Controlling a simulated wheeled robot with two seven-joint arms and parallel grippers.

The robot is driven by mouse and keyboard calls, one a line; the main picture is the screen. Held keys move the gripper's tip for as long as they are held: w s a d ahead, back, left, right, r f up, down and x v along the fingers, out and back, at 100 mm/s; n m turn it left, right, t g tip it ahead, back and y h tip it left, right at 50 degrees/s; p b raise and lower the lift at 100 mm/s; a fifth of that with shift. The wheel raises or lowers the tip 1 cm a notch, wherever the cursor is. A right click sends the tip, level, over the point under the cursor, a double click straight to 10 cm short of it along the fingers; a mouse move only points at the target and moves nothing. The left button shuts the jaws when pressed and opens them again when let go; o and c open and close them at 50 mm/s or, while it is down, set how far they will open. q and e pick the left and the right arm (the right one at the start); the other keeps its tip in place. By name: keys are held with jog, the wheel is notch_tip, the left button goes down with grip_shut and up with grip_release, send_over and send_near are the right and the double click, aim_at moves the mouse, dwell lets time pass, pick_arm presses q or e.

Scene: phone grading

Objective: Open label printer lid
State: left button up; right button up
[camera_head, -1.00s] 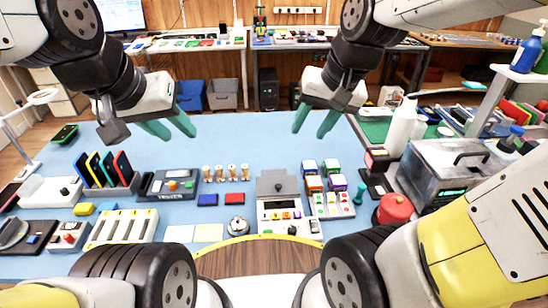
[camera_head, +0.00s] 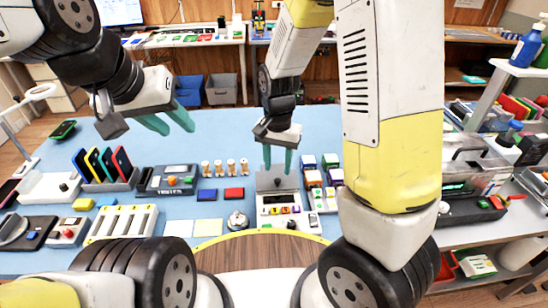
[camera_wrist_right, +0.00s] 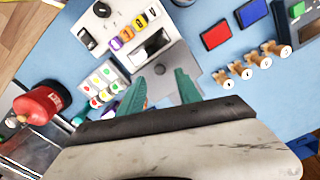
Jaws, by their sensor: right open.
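The label printer, which I take to be the white device with a grey lid (camera_head: 278,180), stands at the front middle of the blue table. Its white body with coloured buttons (camera_wrist_right: 122,28) and the grey lid (camera_wrist_right: 172,60) also show in the right wrist view. My right gripper (camera_head: 278,158) is open and points down over the lid. In the right wrist view its teal fingertips (camera_wrist_right: 171,70) are apart over the grey lid, with a small round knob close by the right fingertip. Contact cannot be told. My left gripper (camera_head: 170,121) is open and empty above the table's left side.
Several wooden stamps (camera_head: 225,168), a red pad (camera_head: 234,194) and a blue pad (camera_head: 207,195) lie left of the printer. Coloured boxes (camera_head: 310,162) stand at its right. A silver bell (camera_head: 237,219) is in front. The table's back half (camera_head: 220,130) is clear.

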aim_at(278, 180)
jog(key=shift+f, duration=2.25)
grip_shut()
